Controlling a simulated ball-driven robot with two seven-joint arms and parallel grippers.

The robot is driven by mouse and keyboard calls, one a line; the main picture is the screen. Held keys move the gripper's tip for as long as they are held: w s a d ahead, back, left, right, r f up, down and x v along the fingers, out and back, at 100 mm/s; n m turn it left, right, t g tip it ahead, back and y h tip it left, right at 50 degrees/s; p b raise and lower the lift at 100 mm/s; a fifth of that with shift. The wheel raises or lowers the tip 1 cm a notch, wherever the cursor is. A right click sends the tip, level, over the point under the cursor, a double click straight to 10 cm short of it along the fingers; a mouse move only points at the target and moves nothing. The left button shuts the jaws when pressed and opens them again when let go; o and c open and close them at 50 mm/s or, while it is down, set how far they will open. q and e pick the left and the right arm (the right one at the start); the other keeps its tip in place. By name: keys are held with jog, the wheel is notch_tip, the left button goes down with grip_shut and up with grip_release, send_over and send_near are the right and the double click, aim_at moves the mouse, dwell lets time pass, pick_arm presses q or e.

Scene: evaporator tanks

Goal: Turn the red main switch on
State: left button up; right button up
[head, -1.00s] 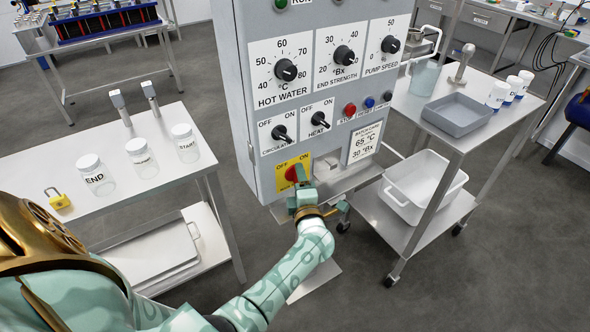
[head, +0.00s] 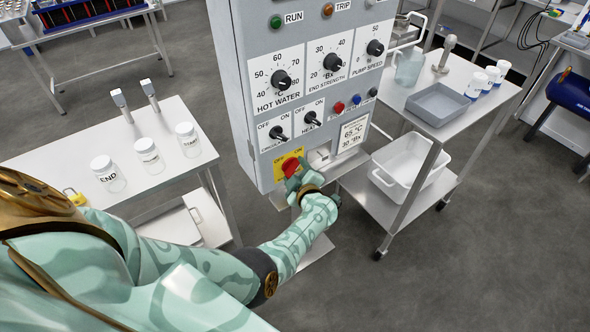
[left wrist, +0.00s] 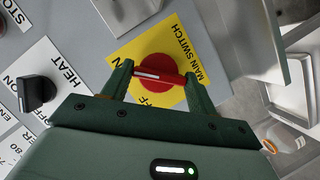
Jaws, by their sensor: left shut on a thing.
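The red main switch (head: 289,165) is a round knob with a raised bar handle on a yellow plate (head: 279,160), low on the front of the grey control cabinet. My left gripper (head: 294,179) reaches it from below. In the left wrist view, the two green fingers of my left gripper (left wrist: 156,76) are closed on the bar of the red switch (left wrist: 163,63), one at each end. A white mark shows on the bar toward the left finger. The gripper hides part of the plate's lettering, so I cannot tell the switch's position for certain. My right gripper is out of view.
The HEAT knob (head: 311,118) and other dials sit above the switch. A table with labelled jars (head: 148,157) and a yellow padlock (head: 75,196) stands left. A steel trolley (head: 462,112) with a grey tray (head: 450,108) stands right. Grey floor is open in front.

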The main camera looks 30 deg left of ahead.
pick_arm(q)
jog(key=shift+f, duration=0.15)
dwell(0.4)
jog(key=o, duration=1)
jog(key=shift+c, duration=0.2)
